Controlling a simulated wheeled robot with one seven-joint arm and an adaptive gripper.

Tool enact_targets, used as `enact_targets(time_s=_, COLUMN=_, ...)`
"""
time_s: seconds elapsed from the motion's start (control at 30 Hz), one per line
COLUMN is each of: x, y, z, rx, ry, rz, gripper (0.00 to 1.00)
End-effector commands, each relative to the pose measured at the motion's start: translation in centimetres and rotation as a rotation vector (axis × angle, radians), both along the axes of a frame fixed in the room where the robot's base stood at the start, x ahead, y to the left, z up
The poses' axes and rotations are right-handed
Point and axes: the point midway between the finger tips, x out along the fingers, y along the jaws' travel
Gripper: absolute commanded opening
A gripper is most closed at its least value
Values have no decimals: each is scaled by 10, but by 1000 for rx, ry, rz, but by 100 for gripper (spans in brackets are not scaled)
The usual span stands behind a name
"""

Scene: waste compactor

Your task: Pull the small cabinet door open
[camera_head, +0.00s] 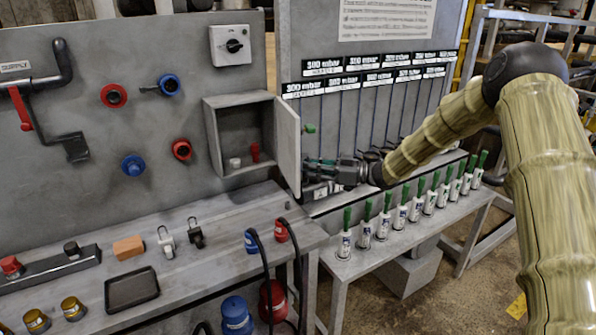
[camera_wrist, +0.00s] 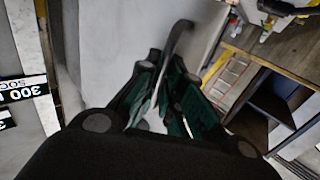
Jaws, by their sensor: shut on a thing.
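The small grey cabinet (camera_head: 212,135) is on the upright panel, and its door (camera_head: 288,147) stands open, swung out to the right. Inside are a small white item (camera_head: 235,163) and a small red item (camera_head: 255,152). My gripper (camera_head: 312,172) is at the outer side of the door, near its lower edge. In the wrist view, my gripper's green-padded fingers (camera_wrist: 172,105) are shut on a thin curved grey handle (camera_wrist: 180,38) beside the door's pale face (camera_wrist: 125,35). The handle's lower part is hidden between the fingers.
A workbench (camera_head: 200,262) below the cabinet holds a black tray (camera_head: 132,288), an orange block (camera_head: 128,247), and clamps. A row of green-topped bottles (camera_head: 403,210) stands on a lower shelf to the right. Signs and thin rods fill the panel behind my arm.

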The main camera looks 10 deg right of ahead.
Motion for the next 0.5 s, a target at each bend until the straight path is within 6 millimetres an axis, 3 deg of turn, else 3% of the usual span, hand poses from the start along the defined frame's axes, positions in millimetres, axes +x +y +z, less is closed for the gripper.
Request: enact_targets(time_s=0.5, x=21, y=-43, z=6, rx=5, ry=-9, rz=32, gripper=0)
